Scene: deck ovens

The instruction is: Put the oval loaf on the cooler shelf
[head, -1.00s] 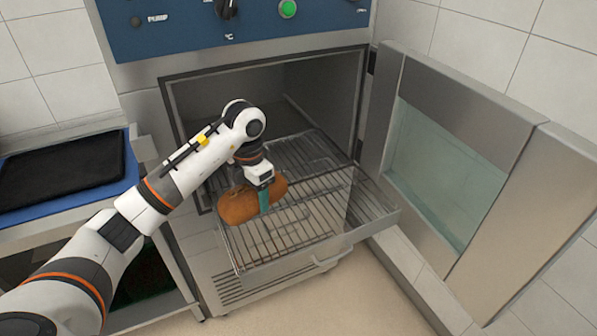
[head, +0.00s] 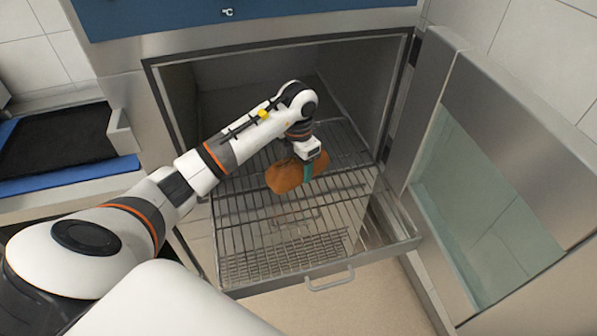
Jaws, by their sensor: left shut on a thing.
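The oval loaf (head: 283,177) is brown and sits in my left gripper (head: 308,171), whose teal fingers are shut around it. In the head view the loaf is over the wire cooler shelf (head: 345,215), toward its back half and near the opening of the cabinet. I cannot tell whether the loaf touches the wires. The shelf is pulled out of the open cabinet (head: 270,85) and the rest of it is bare. My right gripper is not in view.
The cabinet door (head: 460,160) with its glass pane stands open on the right. A handle (head: 330,279) is on the shelf's front edge. A dark tray (head: 55,140) lies on a blue-edged surface at the left.

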